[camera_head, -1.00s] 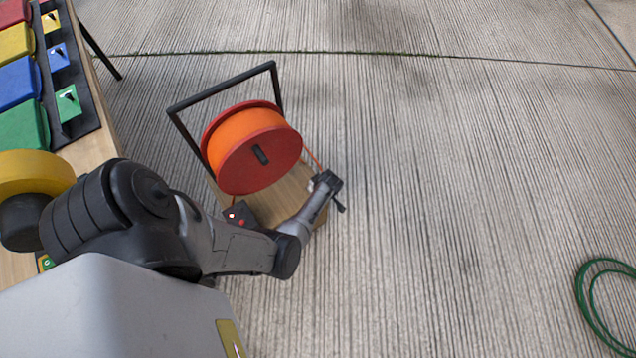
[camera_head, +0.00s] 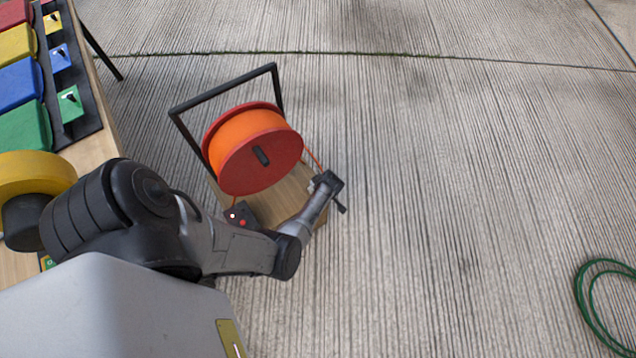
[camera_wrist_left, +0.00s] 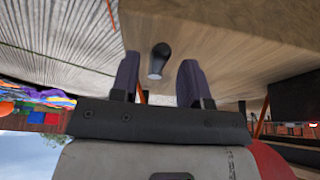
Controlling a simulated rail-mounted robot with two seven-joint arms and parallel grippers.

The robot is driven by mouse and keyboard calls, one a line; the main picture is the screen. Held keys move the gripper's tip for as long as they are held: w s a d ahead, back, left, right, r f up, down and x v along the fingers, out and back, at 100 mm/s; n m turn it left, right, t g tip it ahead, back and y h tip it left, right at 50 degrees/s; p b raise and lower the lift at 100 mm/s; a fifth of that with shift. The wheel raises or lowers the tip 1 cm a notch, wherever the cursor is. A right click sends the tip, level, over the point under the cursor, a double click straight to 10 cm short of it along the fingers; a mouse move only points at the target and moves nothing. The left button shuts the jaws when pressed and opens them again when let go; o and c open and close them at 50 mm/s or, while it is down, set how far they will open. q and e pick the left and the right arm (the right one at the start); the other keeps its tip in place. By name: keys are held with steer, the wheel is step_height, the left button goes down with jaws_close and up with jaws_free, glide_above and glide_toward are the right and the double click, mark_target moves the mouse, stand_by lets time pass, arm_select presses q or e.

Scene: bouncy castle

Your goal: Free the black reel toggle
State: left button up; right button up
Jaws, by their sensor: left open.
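A black, rounded toggle (camera_wrist_left: 160,58) stands out from a wooden face in the left wrist view. My left gripper (camera_wrist_left: 160,75) is open, with one dark finger on each side of the toggle and gaps between; I see no contact. In the head view, my left gripper (camera_head: 333,190) is at the right edge of the wooden reel base (camera_head: 292,192), and the toggle cannot be made out there. The orange reel (camera_head: 262,150) with red flanges stands on this base inside a black frame. My right gripper is not in view.
A small dark box with red lights (camera_head: 240,215) sits on the base. An orange line (camera_head: 314,158) runs from the reel near my gripper. A table (camera_head: 92,150) with coloured blocks is at left. A green hose (camera_head: 590,300) lies at right; the concrete between is clear.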

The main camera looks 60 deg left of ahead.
arm_select(q)
steer(key=p+v, duration=1.1)
steer(key=v, duration=0.2)
steer(key=shift+w+a, duration=0.1)
stand_by(0.3)
